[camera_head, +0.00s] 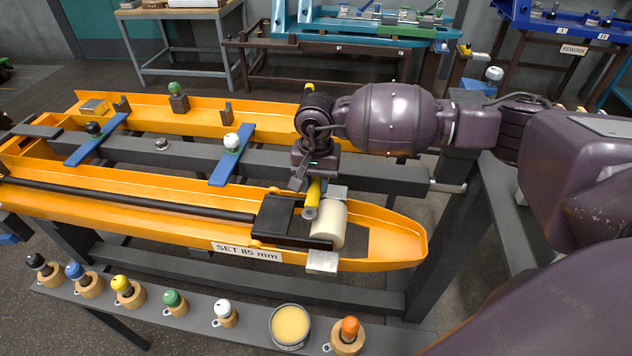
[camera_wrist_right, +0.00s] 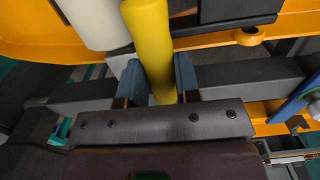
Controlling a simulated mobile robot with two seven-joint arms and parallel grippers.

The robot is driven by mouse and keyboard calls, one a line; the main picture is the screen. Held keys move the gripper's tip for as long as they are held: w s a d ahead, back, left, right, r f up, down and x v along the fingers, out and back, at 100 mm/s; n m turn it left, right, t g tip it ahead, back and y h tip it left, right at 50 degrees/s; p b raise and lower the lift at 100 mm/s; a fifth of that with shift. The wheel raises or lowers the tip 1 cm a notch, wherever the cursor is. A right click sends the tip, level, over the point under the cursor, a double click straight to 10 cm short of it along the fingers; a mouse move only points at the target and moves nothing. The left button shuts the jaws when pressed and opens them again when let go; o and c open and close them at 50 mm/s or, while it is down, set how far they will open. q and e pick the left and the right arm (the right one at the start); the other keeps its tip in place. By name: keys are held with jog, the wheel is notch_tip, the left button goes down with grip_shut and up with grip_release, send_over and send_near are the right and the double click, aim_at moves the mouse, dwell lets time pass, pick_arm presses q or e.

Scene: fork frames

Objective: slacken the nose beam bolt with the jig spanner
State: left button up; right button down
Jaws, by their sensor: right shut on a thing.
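My right gripper (camera_head: 308,182) is over the nose end of the orange frame. It is shut on the yellow handle of the jig spanner (camera_head: 315,192). In the right wrist view the yellow handle (camera_wrist_right: 150,45) stands between the two fingers (camera_wrist_right: 158,88), slightly tilted. A grey round end shows below the handle in the head view, close to the cream roller (camera_head: 331,224) and a black block (camera_head: 273,215). I cannot make out the nose beam bolt; the spanner and gripper may cover it. My left gripper is not in view.
The orange frame (camera_head: 130,202) carries a "SET 85 mm" label (camera_head: 247,251) and two blue crossbars (camera_head: 230,155). A front shelf (camera_head: 190,325) holds several coloured knobs in wooden cups and a tin (camera_head: 290,327). Other benches stand behind, including a blue one marked REWORK.

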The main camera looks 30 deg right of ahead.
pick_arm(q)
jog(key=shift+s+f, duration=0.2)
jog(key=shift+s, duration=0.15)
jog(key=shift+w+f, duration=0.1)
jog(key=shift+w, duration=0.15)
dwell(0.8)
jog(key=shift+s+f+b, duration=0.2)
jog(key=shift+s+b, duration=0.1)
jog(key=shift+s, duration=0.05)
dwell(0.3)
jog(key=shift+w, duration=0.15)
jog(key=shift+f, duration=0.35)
pick_arm(e)
jog(key=shift+f, duration=0.45)
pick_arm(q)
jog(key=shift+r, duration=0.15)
pick_arm(e)
jog(key=shift+r, duration=0.25)
jog(key=shift+r, duration=0.25)
